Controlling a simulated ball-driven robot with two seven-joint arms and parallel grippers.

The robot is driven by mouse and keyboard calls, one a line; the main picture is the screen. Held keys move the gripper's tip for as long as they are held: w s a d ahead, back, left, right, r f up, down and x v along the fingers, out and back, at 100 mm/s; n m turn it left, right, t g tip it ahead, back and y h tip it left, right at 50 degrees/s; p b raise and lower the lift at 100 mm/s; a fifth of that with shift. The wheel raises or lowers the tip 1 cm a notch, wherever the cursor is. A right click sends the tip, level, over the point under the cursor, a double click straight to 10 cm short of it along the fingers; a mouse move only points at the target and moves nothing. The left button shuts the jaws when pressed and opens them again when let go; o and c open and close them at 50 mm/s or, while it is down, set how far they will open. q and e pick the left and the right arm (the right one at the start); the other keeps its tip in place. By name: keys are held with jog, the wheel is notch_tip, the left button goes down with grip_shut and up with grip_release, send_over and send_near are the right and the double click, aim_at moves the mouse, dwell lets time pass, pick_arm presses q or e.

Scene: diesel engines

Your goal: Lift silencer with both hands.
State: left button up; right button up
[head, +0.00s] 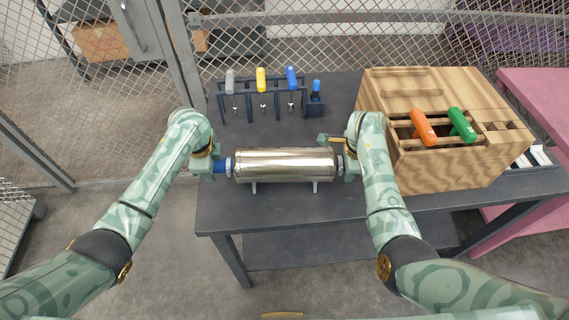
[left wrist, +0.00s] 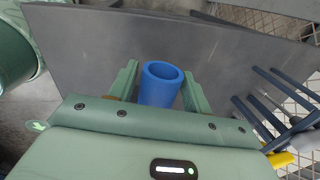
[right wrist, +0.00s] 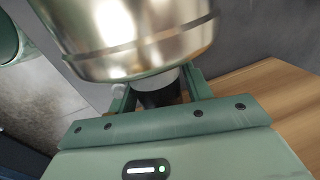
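The silencer (head: 285,164) is a shiny metal cylinder on two short feet on the dark table, level. A blue pipe (head: 220,166) is at its left end. My left gripper (head: 208,164) is at that end, its fingers either side of the blue pipe, which shows open-ended in the left wrist view (left wrist: 162,85). My right gripper (head: 340,150) is at the other end, its fingers either side of a dark pipe stub (right wrist: 160,95) below the silencer body (right wrist: 135,35). Whether the fingers press on the pipes is unclear. The silencer body is hidden in the left wrist view.
A tool rack (head: 262,95) with several handled tools stands behind the silencer. A wooden crate (head: 435,175) with orange (head: 424,127) and green (head: 462,125) handled tools stands close to my right arm. The dark table (head: 280,205) is bare in front.

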pick_arm(q)
grip_shut()
pick_arm(e)
grip_shut()
